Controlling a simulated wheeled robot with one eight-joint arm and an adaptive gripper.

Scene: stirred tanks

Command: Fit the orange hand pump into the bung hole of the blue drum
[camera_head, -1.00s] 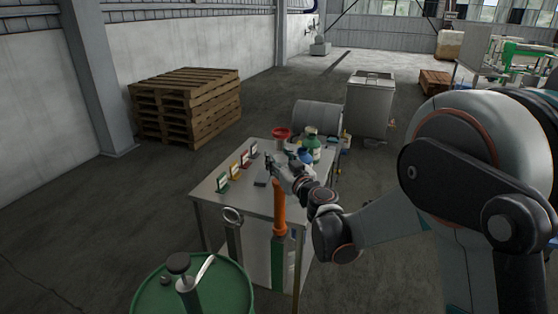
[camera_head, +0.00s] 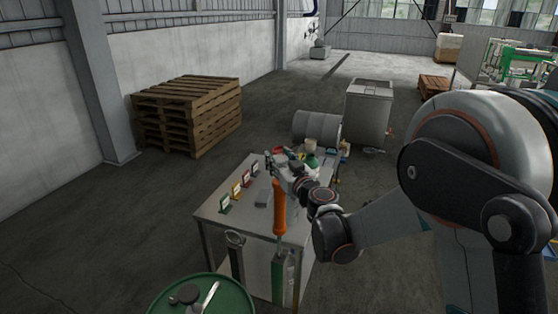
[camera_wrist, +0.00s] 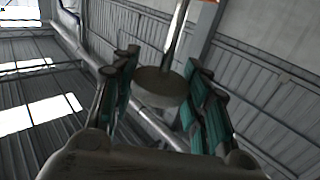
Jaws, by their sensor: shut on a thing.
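The orange hand pump (camera_head: 279,208) hangs upright at the near edge of the grey table. My gripper (camera_head: 284,164) is just above it, in front of the bottles. In the wrist view my gripper (camera_wrist: 162,95) has its teal-padded fingers on both sides of the pump's round grey knob (camera_wrist: 160,86). A metal rod runs from the knob toward an orange part at the top edge. Below the orange body is a green upright holder tube (camera_head: 279,280); I cannot tell whether the pump's lower end is inside it. I cannot make out the blue drum or its bung hole.
The table (camera_head: 213,218) carries several coloured label stands and bottles. A green drum (camera_head: 240,298) is at the bottom. Pallets (camera_head: 188,115) stand back left. Floor left of the table is free.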

